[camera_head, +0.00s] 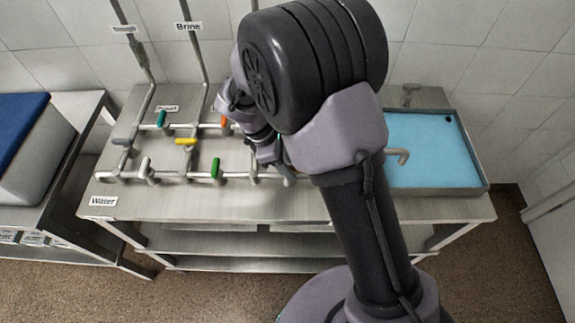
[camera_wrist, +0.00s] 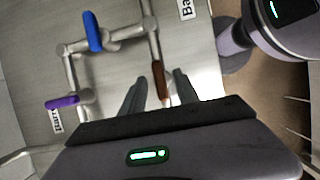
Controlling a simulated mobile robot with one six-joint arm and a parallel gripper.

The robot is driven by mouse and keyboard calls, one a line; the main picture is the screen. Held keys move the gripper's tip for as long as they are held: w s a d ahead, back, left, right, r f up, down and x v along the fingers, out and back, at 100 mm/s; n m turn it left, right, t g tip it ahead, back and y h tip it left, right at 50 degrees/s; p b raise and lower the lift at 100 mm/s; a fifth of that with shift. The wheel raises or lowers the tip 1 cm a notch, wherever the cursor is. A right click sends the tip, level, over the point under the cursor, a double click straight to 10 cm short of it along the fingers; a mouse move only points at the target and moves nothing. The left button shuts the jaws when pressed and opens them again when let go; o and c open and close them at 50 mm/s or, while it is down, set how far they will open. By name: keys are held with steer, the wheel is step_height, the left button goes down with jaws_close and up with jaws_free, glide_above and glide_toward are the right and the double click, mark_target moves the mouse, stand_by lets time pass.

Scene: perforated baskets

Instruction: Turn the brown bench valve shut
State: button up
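The brown valve handle (camera_wrist: 158,80) shows in the wrist view, on a pipe that runs down the steel bench. Its long side points along the pipe, toward my gripper (camera_wrist: 160,78). My gripper's two fingers are apart, one to each side of the handle in the picture. I see a gap on both sides of it. How deep the fingers reach around the handle I cannot tell. In the head view my gripper (camera_head: 274,166) is low over the pipes, and my arm hides the brown valve there.
Nearby valves are blue (camera_wrist: 92,32) and purple (camera_wrist: 62,101). Green (camera_head: 215,168), yellow (camera_head: 186,141), teal (camera_head: 161,118) and orange (camera_head: 225,122) handles stand on the left pipes. A steel-rimmed basin (camera_head: 483,186) with a light blue inside is at right. The bench's front strip is clear.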

steer(key=shift+c, duration=0.5)
jaws_close()
steer(key=shift+p, duration=0.3)
steer(key=shift+r+m+g+p, duration=0.15)
steer(key=shift+m+g+p, duration=0.25)
steer(key=shift+m+p, duration=0.6)
steer(key=m+g+p, duration=0.1)
steer(key=m, duration=0.2)
steer(key=shift+w+d+m+p, duration=0.1)
steer(key=shift+w+m+p, duration=0.05)
steer(key=shift+m+p, duration=0.25)
steer(key=m+g+y, duration=0.1)
steer(key=m, duration=0.2)
steer(key=m+g+y+p, duration=0.1)
steer(key=m, duration=0.2)
steer(key=shift+w+d, duration=0.1)
steer(key=m+y, duration=0.2)
steer(key=m, duration=0.4)
steer(key=shift+d, duration=0.15)
steer(key=shift+y, duration=0.3)
